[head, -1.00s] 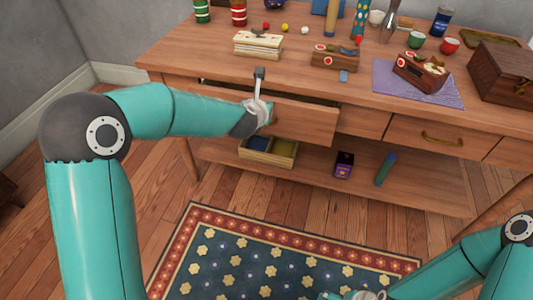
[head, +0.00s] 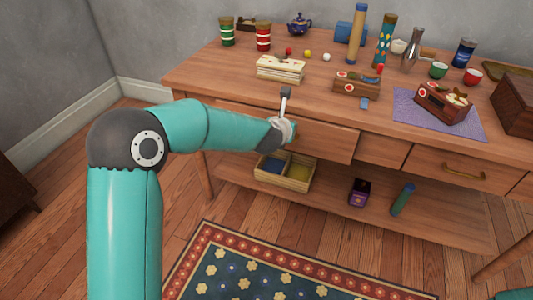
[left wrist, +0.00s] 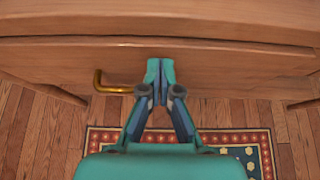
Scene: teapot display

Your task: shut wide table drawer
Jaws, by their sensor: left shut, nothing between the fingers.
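The wide table drawer (head: 325,140) is a wooden front under the left part of the tabletop. It appears to stand slightly proud of its neighbour, with little gap showing above it. In the left wrist view, its front (left wrist: 225,72) spans the picture, and its brass handle (left wrist: 112,87) is left of my fingers. My left gripper (left wrist: 160,68) is shut and empty, its tips at the drawer front; I cannot tell whether they touch. In the head view, my left gripper (head: 290,132) is partly hidden by its wrist. My right gripper is out of view.
A second drawer (head: 460,168) with a brass handle is to the right. A divided box (head: 285,172) stands on the lower shelf. A patterned rug (head: 250,265) lies in front.

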